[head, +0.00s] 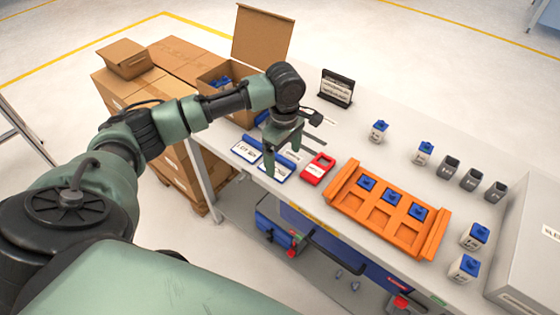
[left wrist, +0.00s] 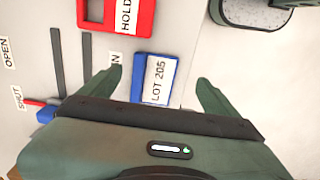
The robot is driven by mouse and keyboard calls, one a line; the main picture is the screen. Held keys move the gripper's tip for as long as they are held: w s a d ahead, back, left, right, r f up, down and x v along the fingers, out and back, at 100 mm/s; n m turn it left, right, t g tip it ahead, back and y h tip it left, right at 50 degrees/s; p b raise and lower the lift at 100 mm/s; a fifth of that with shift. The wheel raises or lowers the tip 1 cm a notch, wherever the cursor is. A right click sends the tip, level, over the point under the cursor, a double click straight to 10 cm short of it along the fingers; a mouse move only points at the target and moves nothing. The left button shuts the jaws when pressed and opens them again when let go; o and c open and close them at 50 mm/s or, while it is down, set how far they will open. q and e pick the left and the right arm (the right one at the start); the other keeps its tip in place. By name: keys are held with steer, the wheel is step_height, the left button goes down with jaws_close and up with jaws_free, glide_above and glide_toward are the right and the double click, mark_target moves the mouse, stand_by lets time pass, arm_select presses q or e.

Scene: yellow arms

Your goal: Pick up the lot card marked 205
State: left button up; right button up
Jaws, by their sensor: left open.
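The lot card marked 205 (left wrist: 158,80) is a white card in a blue frame, lying flat on the table near its edge. In the left wrist view it lies between the fingers of my left gripper (left wrist: 159,77), which is open and empty. In the head view my left gripper (head: 284,152) points down above the cards. The blue-framed card nearest the red frame (head: 275,172) appears to be the 205 card, partly covered by a finger. A second blue-framed card (head: 245,151) lies to its left. My right gripper is not in view.
A red frame marked HOLD (left wrist: 122,22) lies close to the card. An orange tray (head: 345,208) with blue-topped pieces stands to the right. A black stand (head: 337,88), several blue-capped containers and grey cups are on the table (head: 390,165). Cardboard boxes (head: 165,110) stand at the left.

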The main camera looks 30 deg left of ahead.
mark_target(284, 172)
arm_select(q)
steer(key=f, duration=0.3)
steer(key=f+p, duration=0.1)
steer(key=shift+w+f, duration=0.15)
steer(key=shift+w, duration=0.25)
steer(key=shift+f, duration=0.45)
steer(key=c, duration=1.4)
steer(key=shift+c, duration=0.5)
steer(key=shift+r, duration=0.15)
